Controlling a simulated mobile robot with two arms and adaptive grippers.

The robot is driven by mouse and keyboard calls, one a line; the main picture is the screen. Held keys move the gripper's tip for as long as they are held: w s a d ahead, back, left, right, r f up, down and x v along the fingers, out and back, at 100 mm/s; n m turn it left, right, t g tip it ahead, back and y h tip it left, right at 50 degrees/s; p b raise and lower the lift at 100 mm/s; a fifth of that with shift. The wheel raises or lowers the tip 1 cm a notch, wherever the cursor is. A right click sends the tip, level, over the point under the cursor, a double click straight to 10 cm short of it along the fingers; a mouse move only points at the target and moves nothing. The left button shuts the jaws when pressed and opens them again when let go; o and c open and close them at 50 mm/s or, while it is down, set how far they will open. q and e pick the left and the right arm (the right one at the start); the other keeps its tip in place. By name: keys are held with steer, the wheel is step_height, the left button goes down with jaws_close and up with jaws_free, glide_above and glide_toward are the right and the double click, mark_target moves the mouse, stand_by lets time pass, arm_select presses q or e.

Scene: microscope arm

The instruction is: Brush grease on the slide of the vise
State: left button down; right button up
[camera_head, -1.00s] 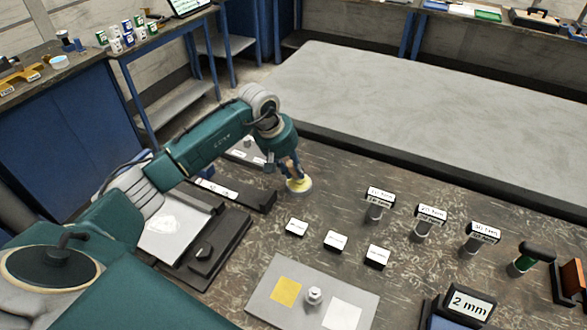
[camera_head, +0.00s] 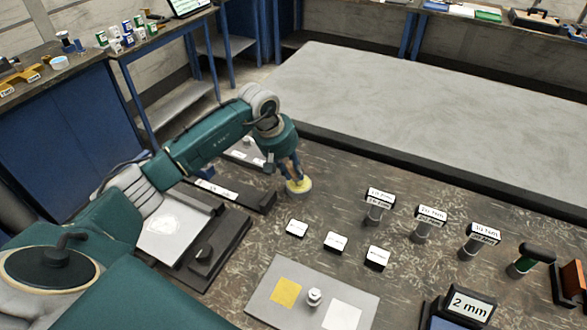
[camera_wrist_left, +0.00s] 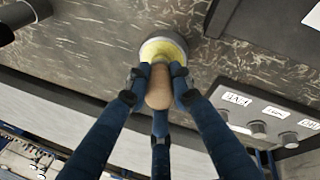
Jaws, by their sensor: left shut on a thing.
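My left gripper (camera_head: 293,172) is over the round pale dish with yellow contents (camera_head: 304,193) on the dark bench. In the left wrist view its blue fingers are shut around a rounded wooden handle (camera_wrist_left: 158,88), apparently the brush. The handle's far end meets or hides part of the yellow dish (camera_wrist_left: 178,46); bristles do not show. My right gripper does not show.
A grey plate with yellow and white squares (camera_head: 265,312) lies in front. A dark labelled bar (camera_head: 257,201) is beside the gripper.

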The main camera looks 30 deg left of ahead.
arm_select(q)
steer(key=shift+w+r+p, duration=0.1)
steer(key=shift+r+p, duration=1.2)
steer(key=shift+r, duration=2.05)
